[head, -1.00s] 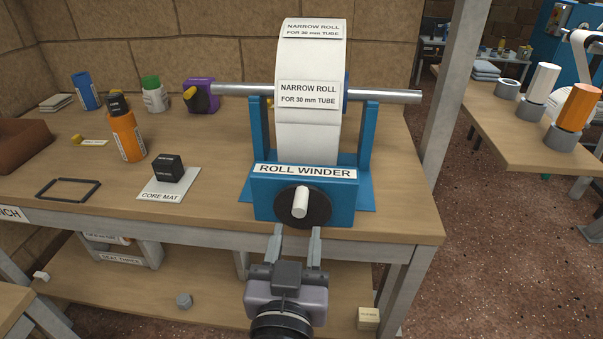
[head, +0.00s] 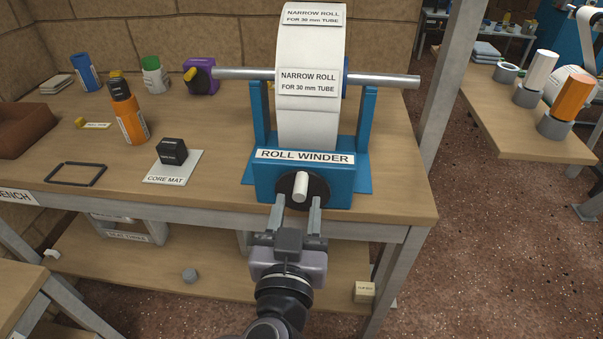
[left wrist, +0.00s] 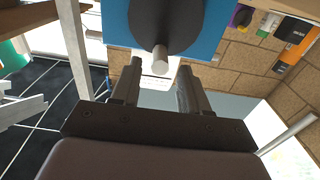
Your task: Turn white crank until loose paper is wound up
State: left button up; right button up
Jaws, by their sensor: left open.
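The blue roll winder (head: 262,183) stands at the front edge of the bench. Its white crank handle (head: 300,186) sticks out from a black disc (head: 318,188). The paper roll (head: 311,105) hangs on a metal bar above, with a white strip running down behind the winder's front. My left gripper (head: 297,206) is open and empty just in front of and below the crank. In the left wrist view the crank handle (left wrist: 160,58) lies just beyond and between the open fingertips (left wrist: 158,68). I cannot see it touching them. My right gripper is not in view.
A core mat (head: 188,172) with a black block (head: 173,152) lies left of the winder. An orange bottle (head: 130,122), a purple dispenser (head: 202,76) and a black frame (head: 77,174) are farther left. A side table (head: 510,125) stands at the right.

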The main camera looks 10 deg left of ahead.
aim_at(299, 198)
pick_arm(q)
jog(key=shift+w+r+p, duration=0.1)
jog(key=shift+w+p, duration=0.65)
jog(key=shift+w, duration=0.75)
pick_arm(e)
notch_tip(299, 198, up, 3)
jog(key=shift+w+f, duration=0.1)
pick_arm(q)
jog(key=c, duration=0.7)
jog(key=shift+o, duration=0.2)
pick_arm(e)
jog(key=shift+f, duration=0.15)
pick_arm(q)
jog(key=o, duration=0.3)
